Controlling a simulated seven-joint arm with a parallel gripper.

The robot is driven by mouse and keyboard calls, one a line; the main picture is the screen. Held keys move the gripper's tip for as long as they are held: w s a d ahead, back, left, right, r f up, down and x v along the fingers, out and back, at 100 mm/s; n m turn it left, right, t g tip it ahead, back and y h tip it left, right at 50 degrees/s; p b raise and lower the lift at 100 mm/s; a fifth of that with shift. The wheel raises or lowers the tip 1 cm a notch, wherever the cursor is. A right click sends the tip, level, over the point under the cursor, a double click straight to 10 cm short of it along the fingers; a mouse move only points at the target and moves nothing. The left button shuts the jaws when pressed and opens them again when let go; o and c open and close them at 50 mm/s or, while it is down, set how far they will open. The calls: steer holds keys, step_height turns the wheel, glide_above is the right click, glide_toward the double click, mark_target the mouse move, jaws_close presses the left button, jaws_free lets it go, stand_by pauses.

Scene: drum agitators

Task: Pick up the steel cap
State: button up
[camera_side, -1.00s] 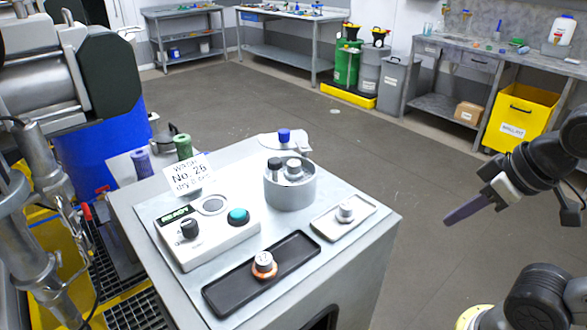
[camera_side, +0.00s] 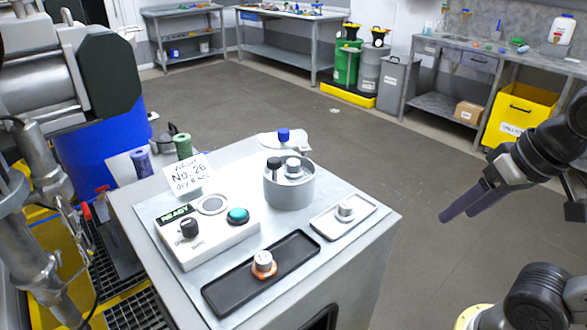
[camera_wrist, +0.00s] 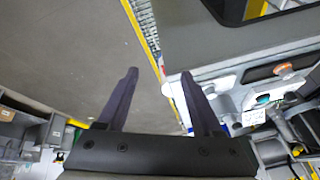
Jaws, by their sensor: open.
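Three silvery caps show in the side view, and I cannot tell which one is meant by the steel cap. One cap (camera_side: 263,260) with an orange ring at its base sits on the black tray (camera_side: 222,296); it also shows in the wrist view (camera_wrist: 283,68). Another cap (camera_side: 346,210) sits on the small white tray (camera_side: 326,229). A third cap (camera_side: 293,166) is on the round grey holder (camera_side: 289,190). My gripper (camera_side: 457,214) is open and empty, off to the right of the bench and apart from every cap. Its two dark fingers (camera_wrist: 160,72) show in the wrist view.
A white control box (camera_side: 200,245) with a black knob, teal button (camera_side: 238,216) and READY display stands left of the trays. A sign (camera_side: 188,175) stands behind it. A blue-capped item (camera_side: 284,136) lies at the back. Open floor lies between bench and gripper.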

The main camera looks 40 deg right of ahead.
steer(key=w+a+r+m+g+y, duration=0.1)
steer(key=w+a+r+m+g, duration=0.15)
steer(key=w+r+m, duration=0.65)
steer(key=w+a+r+m+g, duration=0.1)
steer(key=w+a+r+m, duration=0.2)
steer(key=w+r+m, duration=0.5)
steer(key=n+g, duration=0.1)
glide_above(293, 162)
steer(key=f, duration=1.1)
steer(key=shift+s+d+f, duration=0.1)
steer(key=shift+s+d, duration=0.05)
steer(key=shift+s, duration=0.15)
steer(key=shift+w+f, duration=0.15)
steer(key=shift+f, duration=1.25)
steer(key=shift+w+f, duration=0.1)
steer(key=shift+f, duration=1.3)
jaws_close()
